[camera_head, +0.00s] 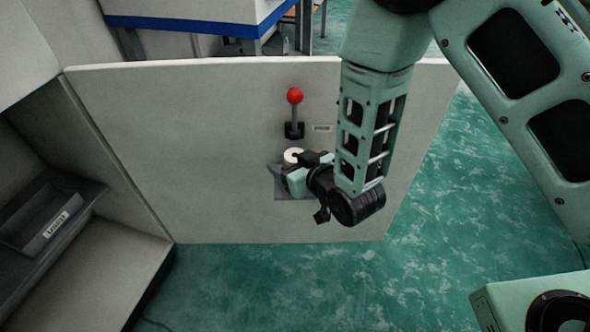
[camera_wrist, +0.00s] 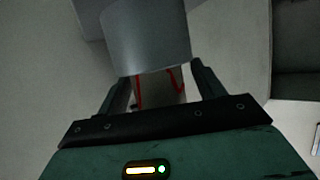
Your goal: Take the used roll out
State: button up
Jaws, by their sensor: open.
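A pale roll (camera_head: 292,156) sits low on the upright light panel, below a lever, and is partly hidden by my gripper (camera_head: 284,176). In the wrist view, a whitish body with red lines (camera_wrist: 160,90), which looks like the roll, shows between the two dark fingers of my open gripper (camera_wrist: 162,84). A grey cylinder (camera_wrist: 146,38) stands just beyond the fingertips and covers part of that body. I cannot tell whether the fingers touch the roll.
The lever (camera_head: 294,112) has a red knob and stands just above the roll, with a small label (camera_head: 323,128) beside it. The light panel (camera_head: 200,130) spans the middle. A grey bin (camera_head: 35,225) with a label is at the left. Green floor lies below and right.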

jog(key=c, duration=1.1)
jog(key=shift+r, duration=0.1)
